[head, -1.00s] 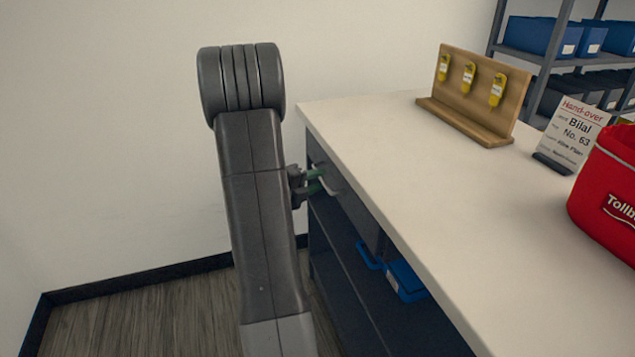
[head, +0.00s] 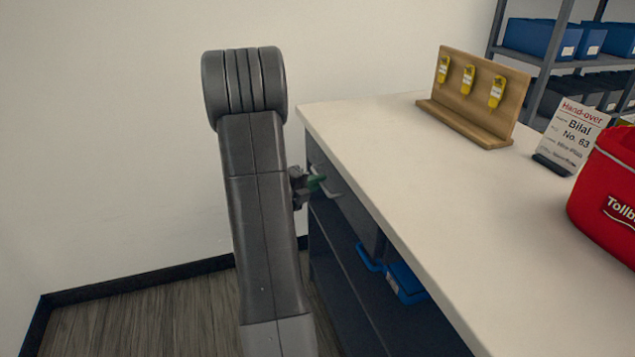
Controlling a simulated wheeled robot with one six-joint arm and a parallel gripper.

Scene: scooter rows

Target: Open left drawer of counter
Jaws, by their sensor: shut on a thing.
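The counter (head: 420,170) has a pale top and a dark front with open shelves below. Its left drawer (head: 345,196) is at the far end of the front, under the top's edge, and looks shut, seen at a steep angle. A light bar handle (head: 332,193) stands out from the drawer.
Blue bins (head: 405,282) sit on the shelf below the drawer. On the top are a wooden key board (head: 480,90), a hand-over card (head: 572,135) and a red bag (head: 610,195). Free floor (head: 150,310) lies left of my arm.

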